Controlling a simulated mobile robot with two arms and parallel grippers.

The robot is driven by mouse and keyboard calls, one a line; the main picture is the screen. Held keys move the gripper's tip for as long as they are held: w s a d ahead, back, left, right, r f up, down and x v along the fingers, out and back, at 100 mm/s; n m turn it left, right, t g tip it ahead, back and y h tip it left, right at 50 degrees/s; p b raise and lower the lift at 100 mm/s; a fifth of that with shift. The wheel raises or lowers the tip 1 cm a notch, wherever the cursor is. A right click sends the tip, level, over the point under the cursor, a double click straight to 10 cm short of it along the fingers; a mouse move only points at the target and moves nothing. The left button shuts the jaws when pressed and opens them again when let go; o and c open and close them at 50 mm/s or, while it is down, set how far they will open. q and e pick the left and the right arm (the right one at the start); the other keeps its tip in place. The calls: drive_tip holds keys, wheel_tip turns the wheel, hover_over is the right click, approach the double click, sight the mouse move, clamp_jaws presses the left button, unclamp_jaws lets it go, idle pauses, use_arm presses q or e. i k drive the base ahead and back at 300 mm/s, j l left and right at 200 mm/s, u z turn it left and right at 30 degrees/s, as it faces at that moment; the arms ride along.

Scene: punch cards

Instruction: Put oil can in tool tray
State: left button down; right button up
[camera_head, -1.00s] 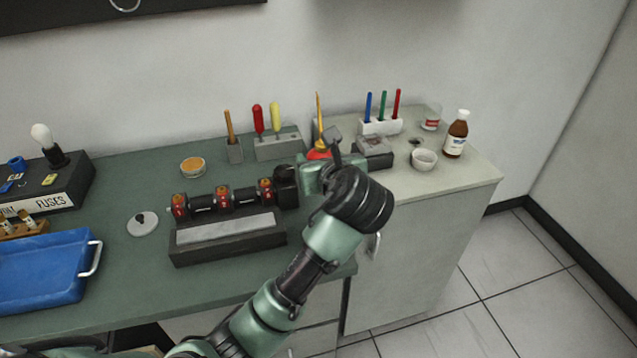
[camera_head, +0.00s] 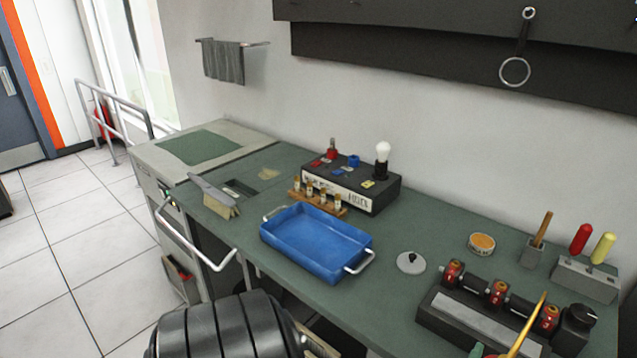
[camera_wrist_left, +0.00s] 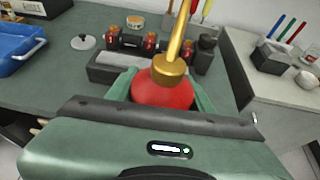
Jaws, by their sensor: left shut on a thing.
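The oil can (camera_wrist_left: 163,92) has a red body, a brass collar and a long yellow spout. In the left wrist view it sits between the green fingers of my left gripper (camera_wrist_left: 160,98), which is shut on it. In the head view only the can's yellow spout (camera_head: 529,325) shows at the bottom right, in front of the battery block; its body is out of frame. The blue tray (camera_head: 318,243) with metal handles lies empty on the bench, well to the left of the can. It also shows at the left edge of the left wrist view (camera_wrist_left: 14,48). My right gripper is not in view.
Behind the tray stand a small wooden rack (camera_head: 318,199) and the black fuse box (camera_head: 375,194). A brush (camera_head: 215,198) lies left of the tray.

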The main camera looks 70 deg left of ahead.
sight(324, 249)
drive_tip(key=j+u, duration=0.95)
drive_tip(key=j, duration=0.65)
